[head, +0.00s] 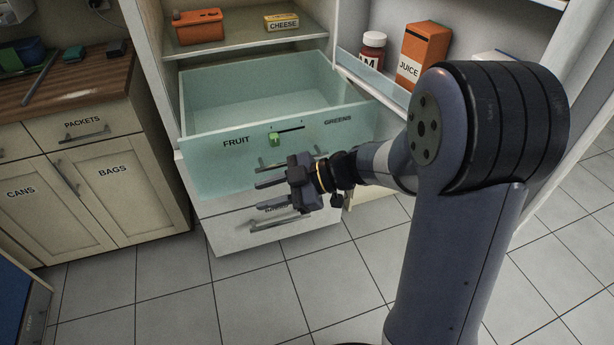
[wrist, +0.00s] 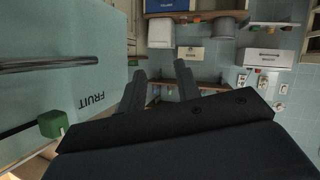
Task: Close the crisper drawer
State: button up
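The crisper drawer (head: 225,165) is a translucent teal bin, pulled out of the open fridge and empty inside. Its front carries the words FRUIT and GREENS, a green slider (head: 275,139) and a bar handle (head: 270,161), partly hidden by my gripper. My gripper (head: 260,197) is in front of the drawer's lower front, fingers pointing left along it, apart and empty. In the wrist view, the open fingers (wrist: 160,70) are clear of the drawer front (wrist: 85,85), which fills the left side with its handle (wrist: 60,64) and green slider (wrist: 52,124).
A white lower drawer with a bar handle (head: 279,222) is below the crisper. The shelf above holds an orange container (head: 198,27) and a cheese box (head: 282,22). A jar (head: 373,50) and juice carton (head: 423,55) stand in the door at right. Tiled floor (head: 170,290) is clear.

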jog(key=w+d+n+t+h+b, duration=0.3)
jog(key=d+t+h+b, duration=0.15)
jog(key=d+t, duration=0.75)
jog(key=shift+n+y, duration=0.3)
jog(key=shift+y, duration=0.15)
jog(key=b+x, duration=0.1)
jog(key=x, duration=0.9)
jog(key=shift+w+a+f+b, duration=0.15)
jog(key=shift+a+b, duration=0.15)
jog(key=shift+b, duration=0.05)
jog(key=shift+c, duration=0.3)
grip_shut()
